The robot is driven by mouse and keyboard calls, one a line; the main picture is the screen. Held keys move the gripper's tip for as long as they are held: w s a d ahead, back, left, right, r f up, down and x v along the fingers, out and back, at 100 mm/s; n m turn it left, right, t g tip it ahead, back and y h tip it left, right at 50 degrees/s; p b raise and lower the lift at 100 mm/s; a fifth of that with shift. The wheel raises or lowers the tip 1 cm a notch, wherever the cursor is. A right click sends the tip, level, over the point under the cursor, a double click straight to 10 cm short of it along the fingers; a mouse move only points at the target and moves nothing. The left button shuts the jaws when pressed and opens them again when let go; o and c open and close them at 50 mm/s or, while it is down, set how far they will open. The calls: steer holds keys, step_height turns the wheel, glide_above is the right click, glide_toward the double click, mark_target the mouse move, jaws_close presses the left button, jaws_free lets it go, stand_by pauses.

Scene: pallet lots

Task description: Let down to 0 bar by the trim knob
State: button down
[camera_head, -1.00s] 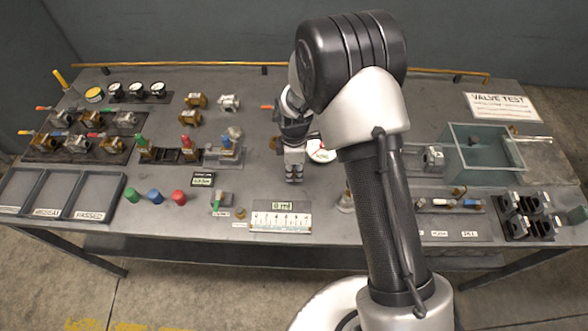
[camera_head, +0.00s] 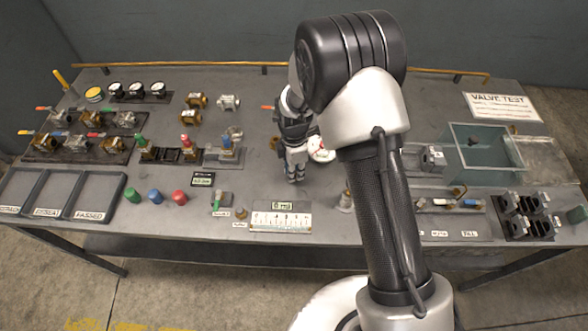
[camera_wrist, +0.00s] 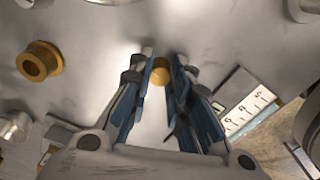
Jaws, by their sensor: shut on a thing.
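My gripper (camera_head: 297,178) points down at the middle of the bench in the head view. In the wrist view its blue-padded fingers (camera_wrist: 161,62) are closed about a small round brass knob (camera_wrist: 160,74), seen between the tips. The knob is hidden by the gripper in the head view. A white gauge dial (camera_head: 319,152) with some red on it lies just right of the gripper, partly covered by my arm. Its needle and reading cannot be made out.
A white scale plate (camera_head: 282,220) lies in front of the gripper. Valve racks (camera_head: 80,146) and grey trays (camera_head: 95,196) fill the left. A clear tank (camera_head: 485,152) stands at the right. In the wrist view a brass ring fitting (camera_wrist: 40,62) lies left of the fingers.

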steer(key=c, duration=1.4)
jaws_free()
steer(key=shift+c, duration=0.2)
step_height(320, 180, up, 12)
